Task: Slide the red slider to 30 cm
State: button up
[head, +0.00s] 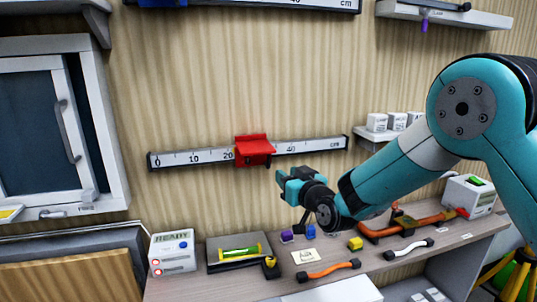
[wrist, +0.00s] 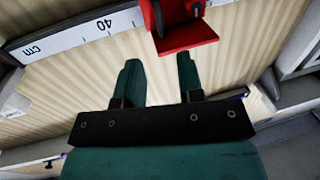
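The red slider (head: 254,150) sits on the wall-mounted ruler (head: 190,158), between the 20 and 40 marks. Its body hides the marks behind it, so I cannot read its exact position. In the wrist view the red slider (wrist: 183,30) shows at the top, and the ruler (wrist: 75,38) shows its 40 and cm print. My gripper (head: 285,180) is below and to the right of the slider in the head view. In the wrist view my gripper (wrist: 158,65) has its fingers apart with nothing between them. The slider lies beyond the fingertips, apart from them.
A desk (head: 205,284) below holds a READY box (head: 172,252), a tray with a green and yellow level (head: 240,252), small blocks and an orange handle (head: 328,269). A shelf with white boxes (head: 377,122) is right of the ruler. The wall below the ruler is clear.

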aim_at(269, 162)
jog(key=p+x, duration=0.4)
jog(key=x, duration=0.7)
jog(key=shift+w, duration=0.1)
grip_shut()
